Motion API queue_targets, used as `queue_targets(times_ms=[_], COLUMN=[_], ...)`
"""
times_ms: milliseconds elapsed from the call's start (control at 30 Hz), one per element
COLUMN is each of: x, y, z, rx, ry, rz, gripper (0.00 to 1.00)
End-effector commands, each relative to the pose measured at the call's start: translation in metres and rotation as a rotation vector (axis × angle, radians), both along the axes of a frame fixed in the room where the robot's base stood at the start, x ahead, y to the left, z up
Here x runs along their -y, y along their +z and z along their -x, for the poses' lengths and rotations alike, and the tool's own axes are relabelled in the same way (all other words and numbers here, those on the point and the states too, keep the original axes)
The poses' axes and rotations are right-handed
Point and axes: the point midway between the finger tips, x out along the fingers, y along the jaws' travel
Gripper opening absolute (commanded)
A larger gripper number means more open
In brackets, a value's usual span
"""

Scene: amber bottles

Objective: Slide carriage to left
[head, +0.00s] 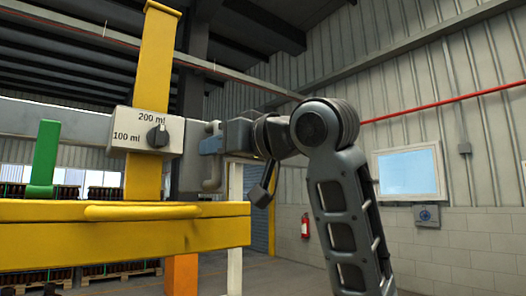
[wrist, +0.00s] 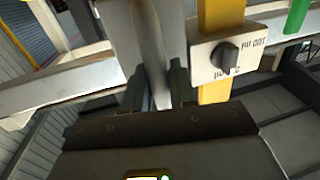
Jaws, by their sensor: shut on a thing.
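A curved grey handle (head: 212,172) stands just right of the yellow upright, and I take it to belong to the carriage. In the wrist view the handle (wrist: 150,45) runs between the two fingers of my gripper (wrist: 158,88). My gripper (head: 212,143) is shut on it, reaching in from the right in the head view. The carriage body is not clear in either view, and the fingertips are partly hidden by the handle. A grey horizontal rail (head: 55,116) runs behind the yellow upright.
A white dial box (head: 120,128) marked 100 ml and 200 ml sits on the yellow upright (head: 158,50), close left of my gripper. A green post (head: 44,155) stands farther left. A yellow frame (head: 120,240) lies below. Crates stand behind.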

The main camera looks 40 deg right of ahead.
Motion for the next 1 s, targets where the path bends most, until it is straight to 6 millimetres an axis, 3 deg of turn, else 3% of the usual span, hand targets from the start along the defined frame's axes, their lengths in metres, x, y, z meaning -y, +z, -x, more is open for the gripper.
queue_targets(times_ms=[33,600,800,1000], x=[-0.025,-0.228,-0.287,-0.328], y=[0.002,0.002,0.001,0.001], z=[0.001,0.009,0.011,0.012], rx=[0.000,-0.001,-0.002,-0.001], ry=[0.014,0.011,0.008,0.004], rz=[0.002,0.003,0.003,0.003], gripper=[0.00,0.00,0.00,0.00])
